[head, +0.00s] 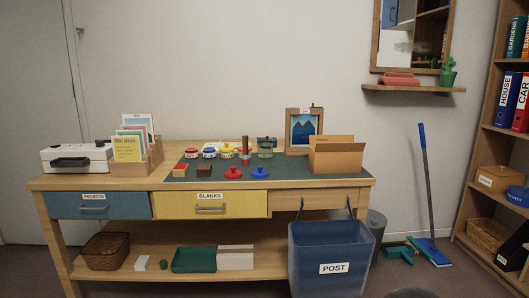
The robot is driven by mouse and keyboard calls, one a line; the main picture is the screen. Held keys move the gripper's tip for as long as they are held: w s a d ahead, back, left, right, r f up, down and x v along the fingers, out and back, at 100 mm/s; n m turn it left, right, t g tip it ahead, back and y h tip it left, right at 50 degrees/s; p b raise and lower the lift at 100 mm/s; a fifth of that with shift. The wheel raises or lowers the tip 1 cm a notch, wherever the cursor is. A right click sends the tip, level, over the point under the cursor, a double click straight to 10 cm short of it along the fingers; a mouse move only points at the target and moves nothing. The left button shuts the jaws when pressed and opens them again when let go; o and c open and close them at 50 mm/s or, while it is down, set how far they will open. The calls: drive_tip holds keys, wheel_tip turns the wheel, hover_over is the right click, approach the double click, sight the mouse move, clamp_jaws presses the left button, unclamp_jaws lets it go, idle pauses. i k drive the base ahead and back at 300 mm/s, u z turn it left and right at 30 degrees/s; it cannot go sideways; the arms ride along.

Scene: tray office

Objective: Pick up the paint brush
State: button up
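No paint brush can be made out for certain at this size. On the green mat (290,170) of the wooden workbench, an upright brown handle-like thing (245,146) stands among small paint jars. The jars have red (192,154), blue (209,153) and yellow (227,153) tones. A clear jar with a dark top (265,147) stands just right of the brown thing; its contents are too small to tell. My gripper is not in view.
Red (233,173) and blue (260,173) knobbed things and small blocks (204,170) lie in front. A cardboard box (336,158) and a picture frame (304,129) stand right, a card rack (133,166) left. A blue POST bin (330,258) stands before the bench's right end.

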sight(246, 157)
drive_tip(key=z, duration=0.3)
drive_tip(key=i, duration=1.3)
drive_tip(key=u, duration=0.55)
